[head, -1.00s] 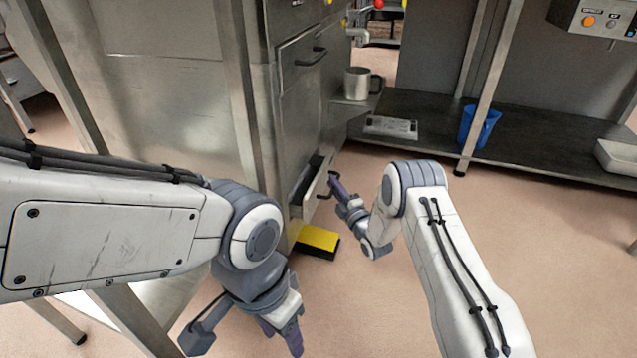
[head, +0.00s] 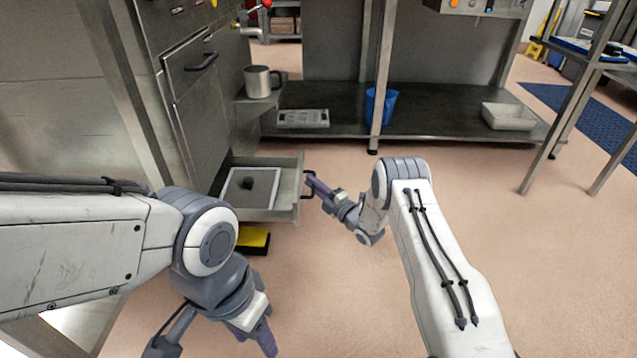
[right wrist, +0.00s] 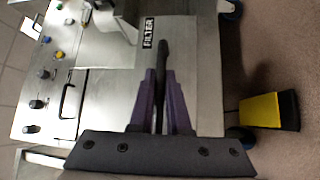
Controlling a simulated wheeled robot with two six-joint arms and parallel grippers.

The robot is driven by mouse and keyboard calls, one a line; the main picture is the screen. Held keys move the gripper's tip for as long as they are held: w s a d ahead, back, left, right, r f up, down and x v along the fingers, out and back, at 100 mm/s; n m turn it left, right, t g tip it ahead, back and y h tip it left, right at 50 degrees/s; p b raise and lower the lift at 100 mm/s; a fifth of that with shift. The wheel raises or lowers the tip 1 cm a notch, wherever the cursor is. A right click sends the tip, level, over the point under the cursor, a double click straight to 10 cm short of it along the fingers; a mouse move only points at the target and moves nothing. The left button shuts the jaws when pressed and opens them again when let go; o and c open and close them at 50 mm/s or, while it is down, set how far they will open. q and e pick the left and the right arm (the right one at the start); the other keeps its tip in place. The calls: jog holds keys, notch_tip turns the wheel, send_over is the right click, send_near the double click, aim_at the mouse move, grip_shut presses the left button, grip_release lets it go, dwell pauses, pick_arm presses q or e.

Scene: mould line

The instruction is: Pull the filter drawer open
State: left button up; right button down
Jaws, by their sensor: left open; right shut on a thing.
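The filter drawer (head: 298,190) is a low steel drawer that stands well out of the machine, with a white-framed filter (head: 238,188) and a dark lump lying in it. Its front, labelled FILTER, also shows in the right wrist view (right wrist: 185,60). My right gripper (head: 311,183) is shut on the drawer's black handle (head: 309,194); in the right wrist view its purple fingers (right wrist: 161,95) close around the dark bar (right wrist: 162,60). My left gripper (head: 215,345) is open and empty, low at the front left, away from the drawer.
A steel mug (head: 260,82) stands on a small shelf above. A blue bin (head: 380,104) and a pale tray (head: 508,116) stand on the low rack behind. The floor right of the drawer is clear.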

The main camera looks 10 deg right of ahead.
pick_arm(q)
jog(key=shift+d, duration=0.35)
pick_arm(e)
jog(key=shift+s+d+f, duration=0.1)
jog(key=shift+s+d, duration=0.05)
jog(key=shift+d, duration=0.15)
jog(key=c, duration=0.9)
grip_release()
pick_arm(q)
notch_tip(320, 180, up, 5)
jog(key=p, duration=0.5)
jog(key=shift+r, duration=0.2)
pick_arm(e)
jog(key=v, duration=1)
jog(key=shift+s, duration=0.2)
jog(key=shift+d+f, duration=0.1)
